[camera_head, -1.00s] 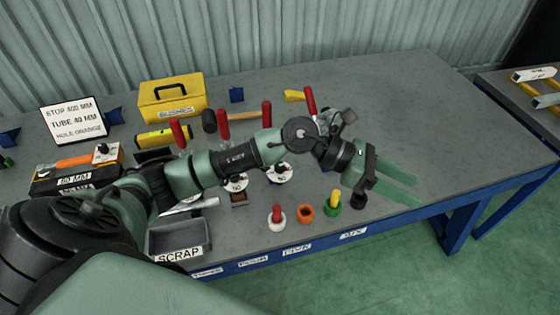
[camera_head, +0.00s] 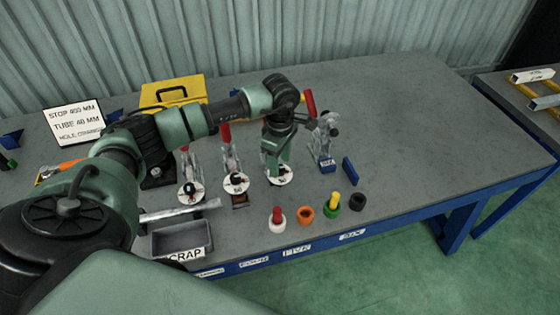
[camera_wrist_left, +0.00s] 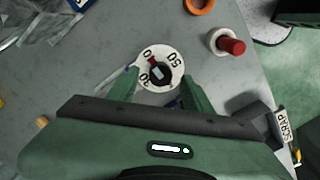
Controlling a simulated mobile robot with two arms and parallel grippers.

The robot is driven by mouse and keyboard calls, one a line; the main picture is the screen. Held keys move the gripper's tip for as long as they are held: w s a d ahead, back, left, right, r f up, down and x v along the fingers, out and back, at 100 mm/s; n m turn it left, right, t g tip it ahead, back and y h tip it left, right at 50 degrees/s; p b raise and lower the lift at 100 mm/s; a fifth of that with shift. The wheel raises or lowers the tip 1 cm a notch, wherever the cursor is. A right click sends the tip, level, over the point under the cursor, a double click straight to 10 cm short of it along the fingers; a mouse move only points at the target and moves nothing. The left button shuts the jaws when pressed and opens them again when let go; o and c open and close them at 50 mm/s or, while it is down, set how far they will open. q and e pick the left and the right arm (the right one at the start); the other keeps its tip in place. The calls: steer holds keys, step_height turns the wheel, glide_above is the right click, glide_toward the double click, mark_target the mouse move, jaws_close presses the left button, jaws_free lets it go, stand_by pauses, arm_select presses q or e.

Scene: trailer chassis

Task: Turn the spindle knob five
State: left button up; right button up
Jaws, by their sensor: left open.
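Three white dials with dark centre knobs stand in a row on the grey bench: a left dial (camera_head: 191,192), a middle dial (camera_head: 236,183) and a right dial (camera_head: 281,179). My left gripper (camera_head: 278,166) points down at the right dial and partly hides it. In the left wrist view, a white numbered dial (camera_wrist_left: 174,54) with a dark knob (camera_wrist_left: 160,74) lies between the fingertips of my open left gripper (camera_wrist_left: 161,83). The fingers are on either side of the knob; I cannot tell whether they touch it. My right gripper is out of view.
Red (camera_head: 278,218), orange (camera_head: 304,214), green-yellow (camera_head: 331,204) and black (camera_head: 358,202) round pieces stand near the bench's front edge. A grey scrap tray (camera_head: 181,241) is at front left. Clamps with red handles stand behind the dials. The bench's right side is clear.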

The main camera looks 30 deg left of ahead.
arm_select(q)
steer(key=shift+f, duration=0.75)
jaws_close()
